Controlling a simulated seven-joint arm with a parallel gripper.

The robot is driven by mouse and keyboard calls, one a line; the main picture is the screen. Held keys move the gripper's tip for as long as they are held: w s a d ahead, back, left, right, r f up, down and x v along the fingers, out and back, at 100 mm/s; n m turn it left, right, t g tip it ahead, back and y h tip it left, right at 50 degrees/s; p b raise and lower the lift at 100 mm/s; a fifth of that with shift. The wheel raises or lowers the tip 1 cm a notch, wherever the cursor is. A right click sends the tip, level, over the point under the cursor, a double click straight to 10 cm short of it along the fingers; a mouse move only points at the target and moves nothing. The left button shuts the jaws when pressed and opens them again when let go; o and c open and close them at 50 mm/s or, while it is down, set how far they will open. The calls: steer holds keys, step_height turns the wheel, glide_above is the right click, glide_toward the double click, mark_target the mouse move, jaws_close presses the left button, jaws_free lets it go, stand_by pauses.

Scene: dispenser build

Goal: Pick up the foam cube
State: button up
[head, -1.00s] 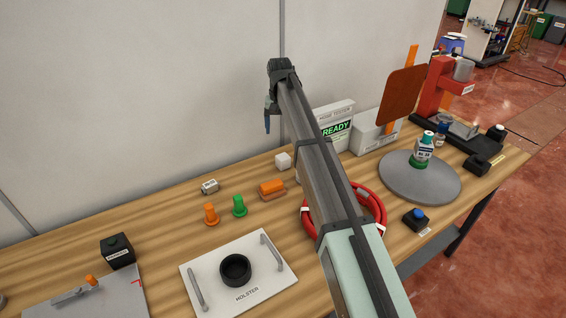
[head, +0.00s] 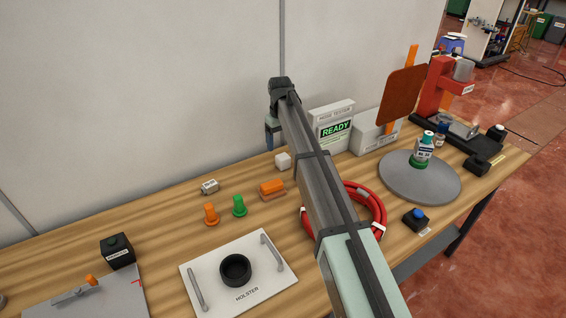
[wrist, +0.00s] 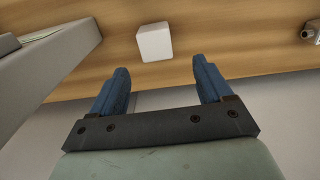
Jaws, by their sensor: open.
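The foam cube (head: 283,160) is a small white block on the wooden table near the wall, just left of the tester box. It also shows in the wrist view (wrist: 154,42), at the top centre, beyond the fingertips and between their lines. My gripper (wrist: 160,78) is open and empty, with two blue fingers apart and the cube not between them. In the head view my gripper (head: 270,135) hangs above and behind the cube, near the wall, partly hidden by my own arm.
The tester box (head: 334,125) reading READY stands close right of the cube. An orange block (head: 272,190), a green peg (head: 239,206), an orange peg (head: 211,214) and a small labelled cylinder (head: 209,186) lie nearby. A red hose coil (head: 372,205) lies right. The wall (head: 140,90) is close behind.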

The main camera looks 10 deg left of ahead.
mark_target(282, 156)
step_height(282, 156, down, 3)
steer(key=shift+r, duration=0.1)
steer(key=shift+d+f, duration=0.2)
steer(key=shift+f, duration=1.1)
steer(key=shift+d+f, duration=0.15)
steer(key=shift+f, duration=1.1)
steer(key=c, duration=1)
